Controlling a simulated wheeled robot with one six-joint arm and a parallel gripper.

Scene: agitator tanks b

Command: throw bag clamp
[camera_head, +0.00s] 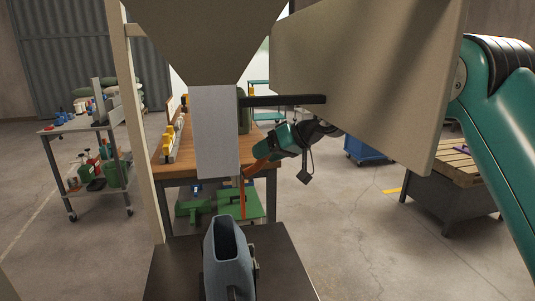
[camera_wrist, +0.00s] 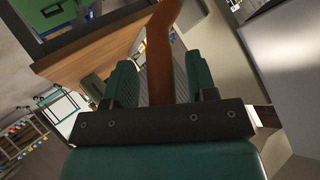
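My gripper (camera_head: 276,150) is teal and sits right of the pale spout under the hopper. It is at an orange-brown lever (camera_head: 258,166), which I take as the bag clamp's handle. In the wrist view the lever (camera_wrist: 160,45) runs between my two fingers (camera_wrist: 160,85), with one finger on each side. Whether both pads press on it is not clear. The lever slants down left to the spout's lower edge, where an orange strip (camera_head: 243,196) hangs. The spout (camera_head: 214,130) hides the clamp's far side.
The hopper (camera_head: 205,35) is overhead, with a dark bar (camera_head: 285,100) and a large beige panel (camera_head: 365,75) close above my gripper. A grey-blue open-topped thing (camera_head: 226,262) stands below the spout. A wooden bench (camera_head: 180,170) is behind.

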